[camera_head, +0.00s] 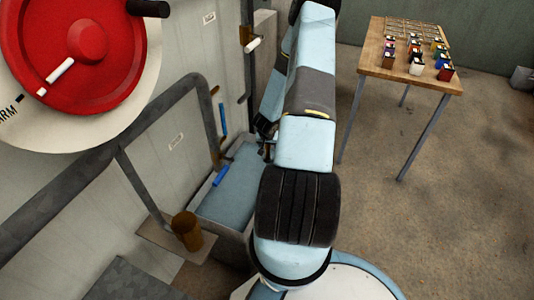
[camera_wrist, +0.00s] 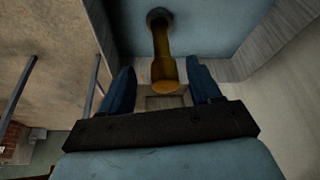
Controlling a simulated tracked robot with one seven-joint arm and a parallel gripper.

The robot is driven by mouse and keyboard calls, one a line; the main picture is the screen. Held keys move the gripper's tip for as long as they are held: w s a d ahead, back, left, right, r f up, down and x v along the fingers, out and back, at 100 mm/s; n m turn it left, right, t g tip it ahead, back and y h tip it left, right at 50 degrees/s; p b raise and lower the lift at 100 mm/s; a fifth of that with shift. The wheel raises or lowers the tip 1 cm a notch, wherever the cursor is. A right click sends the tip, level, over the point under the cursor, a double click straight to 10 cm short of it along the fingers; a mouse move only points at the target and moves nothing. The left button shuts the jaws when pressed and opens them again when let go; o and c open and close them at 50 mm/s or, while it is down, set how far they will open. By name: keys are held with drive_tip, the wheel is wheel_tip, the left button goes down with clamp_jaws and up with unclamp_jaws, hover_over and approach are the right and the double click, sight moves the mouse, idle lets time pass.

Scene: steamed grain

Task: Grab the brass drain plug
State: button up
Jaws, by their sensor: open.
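The brass drain plug (camera_wrist: 164,62) shows in the wrist view as a golden stem with a wider, rounded near end. Its far end meets a dark grey ring (camera_wrist: 159,16) on a blue-grey surface. My gripper (camera_wrist: 161,85) is open, with one dark blue finger on each side of the plug's near end. Gaps show between the plug and both fingers, so it is not gripped. In the head view my arm covers the middle of the picture, and I cannot make out the plug or the fingertips clearly there.
A trough with a blue-grey inside (camera_head: 232,187) lies beside my arm. A brown cylinder (camera_head: 187,230) stands on a small ledge. A grey rail (camera_head: 85,165) and a large red wheel (camera_head: 75,45) are at left. A wooden table (camera_head: 376,62) with small coloured items stands at back right; the floor before it is clear.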

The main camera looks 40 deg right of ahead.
sight(268, 153)
drive_tip(key=shift+x, duration=2.6)
drive_tip(key=shift+w+a, duration=0.1)
drive_tip(key=shift+c, duration=0.4)
clamp_jaws()
